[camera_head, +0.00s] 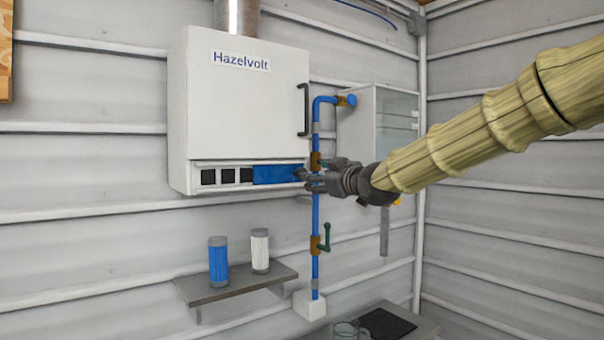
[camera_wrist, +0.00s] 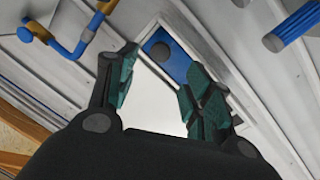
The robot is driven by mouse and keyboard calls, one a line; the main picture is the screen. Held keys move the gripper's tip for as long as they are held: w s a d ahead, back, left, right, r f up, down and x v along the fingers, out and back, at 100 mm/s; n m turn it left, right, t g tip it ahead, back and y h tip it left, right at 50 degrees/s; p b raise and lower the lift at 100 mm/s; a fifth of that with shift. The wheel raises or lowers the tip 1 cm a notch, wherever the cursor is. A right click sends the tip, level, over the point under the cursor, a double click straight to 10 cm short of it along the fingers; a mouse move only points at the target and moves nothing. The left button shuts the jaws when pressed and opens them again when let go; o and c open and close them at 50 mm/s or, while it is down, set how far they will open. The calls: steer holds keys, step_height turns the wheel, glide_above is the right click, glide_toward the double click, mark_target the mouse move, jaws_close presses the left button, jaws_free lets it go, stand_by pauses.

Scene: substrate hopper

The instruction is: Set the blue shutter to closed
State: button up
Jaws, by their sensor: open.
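The blue shutter (camera_head: 275,174) is a flat plate in the slot strip along the bottom of the white Hazelvolt box. It sits at the right part of the strip, and several dark openings (camera_head: 226,176) show uncovered to its left. In the wrist view the shutter (camera_wrist: 180,66) shows between and beyond my fingers, with a dark round knob (camera_wrist: 159,50) near its end. My gripper (camera_head: 306,177) is at the shutter's right end in the head view. In the wrist view its fingers (camera_wrist: 161,62) are apart, with nothing held. I cannot tell whether they touch the knob.
A blue pipe (camera_head: 316,225) with a green-handled valve (camera_head: 326,238) runs down close to my gripper. The Hazelvolt box (camera_head: 240,105) has a dark door handle (camera_head: 303,110). A shelf (camera_head: 240,284) below holds a blue canister (camera_head: 218,262) and a white canister (camera_head: 260,250).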

mark_target(283, 174)
steer(key=p+x, duration=0.3)
steer(key=x, duration=0.6)
steer(key=shift+w+a+p, duration=0.15)
steer(key=shift+w+p, duration=0.1)
steer(key=shift+p, duration=0.05)
steer(key=shift+c, duration=0.4)
jaws_close()
